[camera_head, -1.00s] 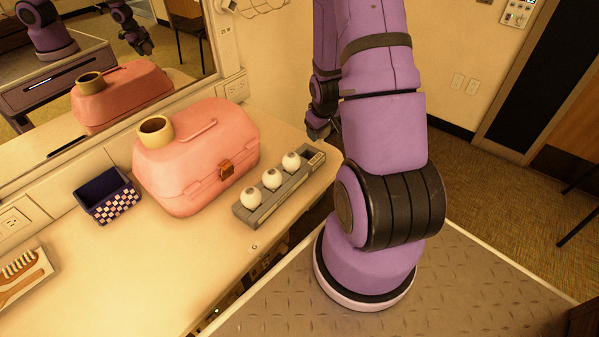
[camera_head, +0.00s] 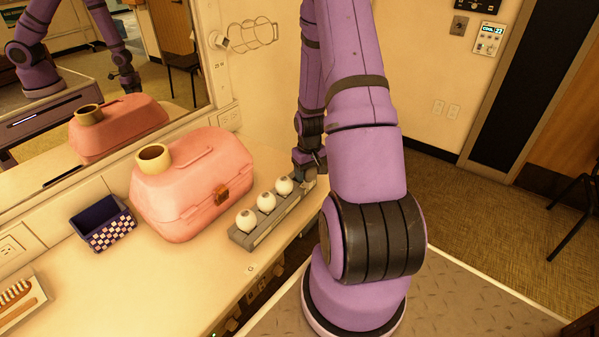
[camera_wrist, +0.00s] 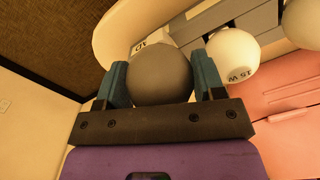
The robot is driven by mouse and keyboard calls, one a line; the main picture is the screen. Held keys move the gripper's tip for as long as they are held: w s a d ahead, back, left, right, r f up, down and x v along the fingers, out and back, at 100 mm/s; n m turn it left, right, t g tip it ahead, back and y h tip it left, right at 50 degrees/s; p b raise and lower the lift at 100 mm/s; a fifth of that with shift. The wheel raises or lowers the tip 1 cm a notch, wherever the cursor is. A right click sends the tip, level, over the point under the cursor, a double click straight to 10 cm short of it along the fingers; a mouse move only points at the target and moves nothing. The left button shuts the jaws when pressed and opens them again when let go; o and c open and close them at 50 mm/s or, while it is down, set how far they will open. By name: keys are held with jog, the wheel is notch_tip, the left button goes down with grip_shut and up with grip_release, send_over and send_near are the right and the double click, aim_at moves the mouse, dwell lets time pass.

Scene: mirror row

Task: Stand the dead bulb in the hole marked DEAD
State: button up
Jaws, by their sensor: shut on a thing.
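In the wrist view a dark grey bulb (camera_wrist: 160,78) sits between the two teal fingers of my gripper (camera_wrist: 162,86), which is shut on it. In the head view my gripper (camera_head: 308,168) is at the far right end of the grey bulb rack (camera_head: 262,232), partly hidden by my arm. The rack also shows in the wrist view (camera_wrist: 198,24), just beyond the held bulb. Part of a label shows beside the bulb. The hole under the bulb is hidden, so I cannot tell whether the bulb is in it. Three white bulbs (camera_head: 266,202) stand in the rack.
A pink case (camera_head: 190,190) with a cream roll (camera_head: 153,157) on top stands left of the rack. A blue checkered box (camera_head: 104,222) and a tray with a brush (camera_head: 18,300) lie further left. A mirror (camera_head: 110,70) lines the wall. The counter front is clear.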

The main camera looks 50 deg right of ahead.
jog(key=shift+w+d+f, duration=0.35)
jog(key=shift+w+f, duration=0.35)
jog(key=shift+w, duration=0.2)
jog(key=shift+w+d+f, duration=0.35)
jog(key=shift+w+f, duration=0.3)
jog(key=shift+w, duration=0.3)
jog(key=shift+w+d+f, duration=0.35)
jog(key=shift+w+f, duration=0.35)
jog(key=shift+w, duration=0.2)
jog(key=o, duration=0.5)
